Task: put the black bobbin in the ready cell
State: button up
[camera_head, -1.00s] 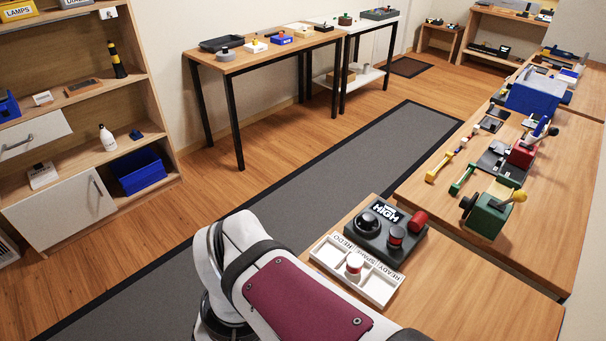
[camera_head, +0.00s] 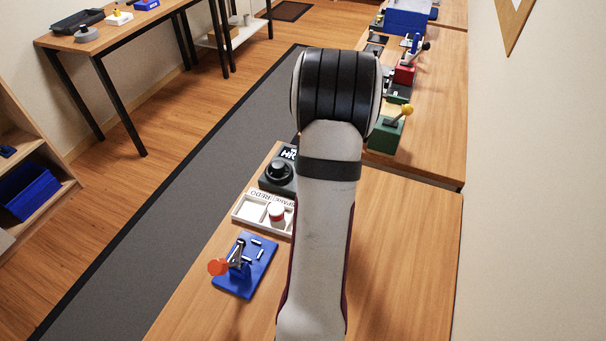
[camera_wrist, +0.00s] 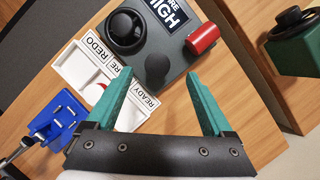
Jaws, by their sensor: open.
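The dark, round-topped piece I take for the black bobbin (camera_wrist: 157,67) is on the grey panel (camera_wrist: 160,52), between the fingertips of my gripper (camera_wrist: 158,75). The teal fingers are open, with a gap either side of it. A white tray (camera_wrist: 72,68) labelled REDO, SPARE and READY lies beside the panel; it also shows in the head view (camera_head: 245,222). A red-and-white bobbin (camera_head: 277,212) stands in its middle cell. The left finger hides most of the ready cell in the wrist view. In the head view my arm hides the gripper and the bobbin.
The panel also carries a large black knob (camera_wrist: 125,30) and a red cylinder (camera_wrist: 203,38). A blue fixture (camera_head: 243,270) with an orange-ended lever stands at the table's front left. A green lever device (camera_head: 388,137) is beyond the panel. The table's right side is clear.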

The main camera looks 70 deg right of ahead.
jog(key=x, duration=0.7)
jog(key=shift+a+f, duration=0.3)
grip_shut()
